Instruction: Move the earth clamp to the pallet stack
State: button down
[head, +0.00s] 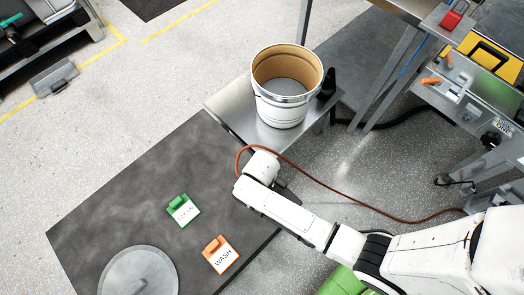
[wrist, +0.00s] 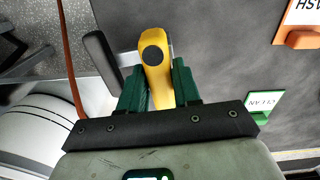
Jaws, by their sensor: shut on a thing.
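In the wrist view my gripper (wrist: 155,78) has its green fingers shut on a yellow piece with a dark round spot, which I take to be the earth clamp (wrist: 157,77). A dark grey bar (wrist: 101,60) sits just left of it. The clamp is held above the dark mat. In the head view my arm's end hides the clamp and the fingers. An orange-red cable (head: 330,182) loops out from near my arm's end to the lower right. I cannot make out a pallet stack in either view.
A white bucket (head: 282,108) stands on a metal table (head: 222,106) just beyond my arm's end. Metal equipment (head: 470,110) stands at right.

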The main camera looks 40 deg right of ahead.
jog(key=shift+f, duration=0.2)
jog(key=shift+f+b, duration=0.3)
jog(key=shift+f, duration=0.15)
jog(key=shift+f, duration=0.15)
dwell(0.5)
jog(key=c, duration=0.7)
grip_release()
jog(key=shift+o, duration=0.3)
jog(key=o, duration=0.6)
jog(key=shift+o, duration=0.2)
